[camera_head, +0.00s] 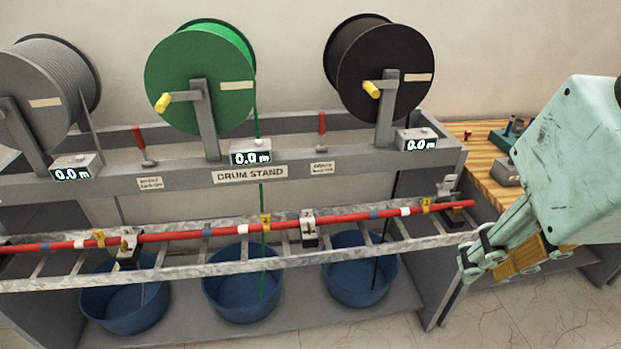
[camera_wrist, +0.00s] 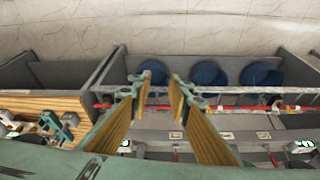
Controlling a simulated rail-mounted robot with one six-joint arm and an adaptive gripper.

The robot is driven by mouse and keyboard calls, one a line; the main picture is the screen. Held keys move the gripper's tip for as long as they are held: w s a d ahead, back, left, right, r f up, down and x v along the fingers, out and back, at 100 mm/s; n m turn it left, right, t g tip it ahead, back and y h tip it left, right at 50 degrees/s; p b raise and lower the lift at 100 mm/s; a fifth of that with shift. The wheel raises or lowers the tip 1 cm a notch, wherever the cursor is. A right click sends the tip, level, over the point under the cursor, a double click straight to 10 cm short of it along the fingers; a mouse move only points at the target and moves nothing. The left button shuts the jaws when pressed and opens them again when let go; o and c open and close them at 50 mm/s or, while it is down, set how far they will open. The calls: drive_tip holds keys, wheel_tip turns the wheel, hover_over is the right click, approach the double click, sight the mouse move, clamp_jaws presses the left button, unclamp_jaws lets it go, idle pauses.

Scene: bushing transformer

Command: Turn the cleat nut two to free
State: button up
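A red cable (camera_head: 365,216) runs along a grey ladder tray (camera_head: 200,270) in front of the drum stand. Three cleats hold it: a left one (camera_head: 127,252), a middle one (camera_head: 308,232) and one at the right end (camera_head: 452,212). Yellow tags sit on the cable. The markings are too small to tell surely which cleat is number two. The nuts cannot be made out clearly. My gripper (camera_head: 482,262) is right of the tray's right end, apart from all cleats. In the wrist view my gripper (camera_wrist: 160,84) has its fingers apart with nothing between them.
Grey, green (camera_head: 205,75) and black (camera_head: 378,65) drums stand above the tray, with length displays (camera_head: 250,157) and red levers (camera_head: 321,128). Blue tubs (camera_head: 240,285) sit below. A wooden bench (camera_head: 480,150) with tools is at the right, behind my arm.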

drive_tip(key=w, duration=0.1)
drive_tip(key=n+g+p, duration=0.1)
drive_tip(key=n+g, duration=0.1)
drive_tip(key=g, duration=0.2)
hover_over(309, 225)
wheel_tip(309, 225, down, 28)
idle(0.3)
drive_tip(key=shift+f, duration=0.1)
drive_tip(key=shift+f+b, duration=0.6)
drive_tip(key=shift+f, duration=6.2)
drive_tip(key=shift+c, duration=0.6)
